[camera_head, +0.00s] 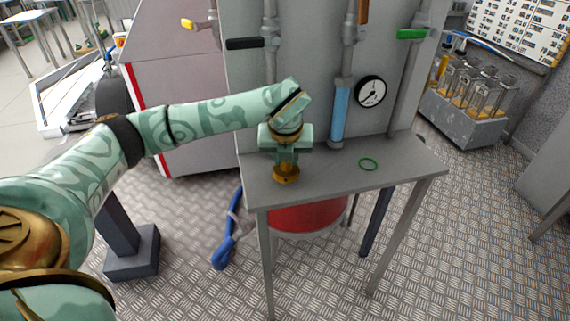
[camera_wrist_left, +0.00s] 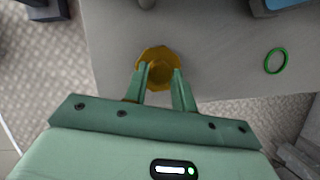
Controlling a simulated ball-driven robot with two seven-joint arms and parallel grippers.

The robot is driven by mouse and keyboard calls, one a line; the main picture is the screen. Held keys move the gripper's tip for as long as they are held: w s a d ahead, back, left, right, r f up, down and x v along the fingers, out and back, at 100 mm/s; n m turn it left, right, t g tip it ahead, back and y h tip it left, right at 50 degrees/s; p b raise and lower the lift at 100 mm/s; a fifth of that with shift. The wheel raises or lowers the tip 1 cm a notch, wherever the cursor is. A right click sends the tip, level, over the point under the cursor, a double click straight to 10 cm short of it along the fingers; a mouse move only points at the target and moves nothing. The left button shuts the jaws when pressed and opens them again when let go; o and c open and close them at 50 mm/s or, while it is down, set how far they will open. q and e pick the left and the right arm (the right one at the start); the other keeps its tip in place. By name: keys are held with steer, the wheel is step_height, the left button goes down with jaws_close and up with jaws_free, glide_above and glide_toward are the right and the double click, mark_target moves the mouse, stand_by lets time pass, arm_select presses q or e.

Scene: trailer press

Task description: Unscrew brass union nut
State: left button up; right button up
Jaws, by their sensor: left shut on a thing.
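The brass union nut (camera_head: 286,174) is at the left front of the grey table in the head view. In the left wrist view the brass nut (camera_wrist_left: 158,58) shows between and beyond my fingertips, with its flats and a round opening visible. My left gripper (camera_head: 286,163) points down over it, and its two green fingers (camera_wrist_left: 160,80) are shut on the nut from either side. The fingers hide part of the nut, so I cannot tell whether it touches the table or a pipe end. My right gripper is not in view.
A pressure gauge (camera_head: 371,91), a blue cylinder (camera_head: 339,114) and pipes with lever handles stand behind. A red drum (camera_head: 308,216) is under the table. The tabletop's right side is clear.

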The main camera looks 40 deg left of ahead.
arm_select(q)
steer(key=shift+f, duration=0.1)
steer(key=o, duration=1)
steer(key=shift+a+r+m+p, duration=0.15)
steer(key=shift+m+p, duration=0.25)
steer(key=shift+m, duration=0.4)
steer(key=m, duration=0.1)
steer(key=m+h+p, duration=0.1)
steer(key=m, duration=0.1)
steer(key=shift+s+a+r+t+h, duration=0.1)
steer(key=shift+r+t+h, duration=0.05)
steer(key=shift+t+h, duration=0.15)
steer(key=shift+m, duration=0.7)
steer(key=shift+f, duration=0.2)
steer(key=c, duration=1.1)
